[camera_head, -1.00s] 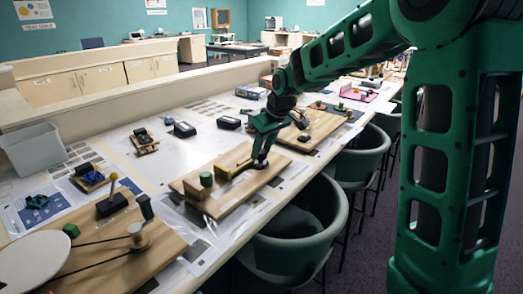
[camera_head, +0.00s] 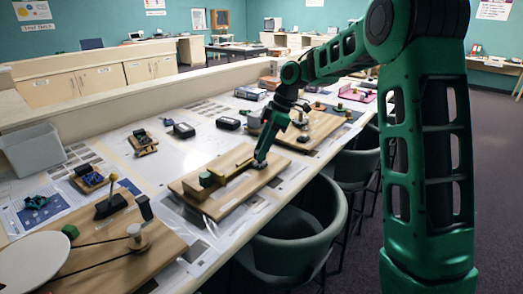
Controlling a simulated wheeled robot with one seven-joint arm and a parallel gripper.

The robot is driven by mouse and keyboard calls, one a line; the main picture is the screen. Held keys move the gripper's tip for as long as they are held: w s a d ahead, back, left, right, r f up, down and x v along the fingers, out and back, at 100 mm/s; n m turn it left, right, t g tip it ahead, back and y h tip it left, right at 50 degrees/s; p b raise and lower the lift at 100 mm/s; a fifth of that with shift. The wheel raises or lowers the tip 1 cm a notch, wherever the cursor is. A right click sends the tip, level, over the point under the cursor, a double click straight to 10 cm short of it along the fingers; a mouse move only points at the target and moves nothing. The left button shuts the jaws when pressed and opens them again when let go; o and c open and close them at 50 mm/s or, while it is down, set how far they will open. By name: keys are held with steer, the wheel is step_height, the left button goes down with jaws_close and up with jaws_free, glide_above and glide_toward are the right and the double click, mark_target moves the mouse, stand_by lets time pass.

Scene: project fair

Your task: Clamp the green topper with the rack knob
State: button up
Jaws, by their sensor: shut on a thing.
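A green block (camera_head: 207,179), which looks like the green topper, stands near the left end of a wooden board (camera_head: 222,211) on the long table. A yellowish bar (camera_head: 232,160), apparently the rack, lies along the board, its left end close to or touching the green block; contact is too small to tell. My gripper (camera_head: 260,163) reaches down to the right part of this board, by the bar's right end. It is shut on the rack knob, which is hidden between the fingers.
Another board with a white disc (camera_head: 28,262), a green cube (camera_head: 70,231) and cords lies at the front left. A grey bin (camera_head: 33,148) stands at the back left. Small devices (camera_head: 184,130) sit behind the board. Chairs (camera_head: 300,235) line the table's right edge.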

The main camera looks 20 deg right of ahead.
steer(key=n, duration=0.1)
steer(key=n+g, duration=0.1)
steer(key=w+n, duration=0.1)
steer(key=n, duration=0.1)
steer(key=shift+d+r+g, duration=0.1)
steer(key=shift+d+g, duration=0.15)
steer(key=shift+g, duration=0.05)
steer(key=shift+a+n+g, duration=0.25)
steer(key=shift+n+g, duration=0.25)
steer(key=shift+n, duration=0.9)
steer(key=shift+a, duration=0.1)
steer(key=o, duration=1)
steer(key=shift+o, duration=0.2)
steer(key=shift+s, duration=0.1)
steer(key=shift+d+r, duration=0.35)
steer(key=shift+r, duration=0.1)
steer(key=v, duration=0.9)
steer(key=shift+w+a+r, duration=0.15)
steer(key=shift+w+r, duration=0.15)
steer(key=shift+r, duration=0.05)
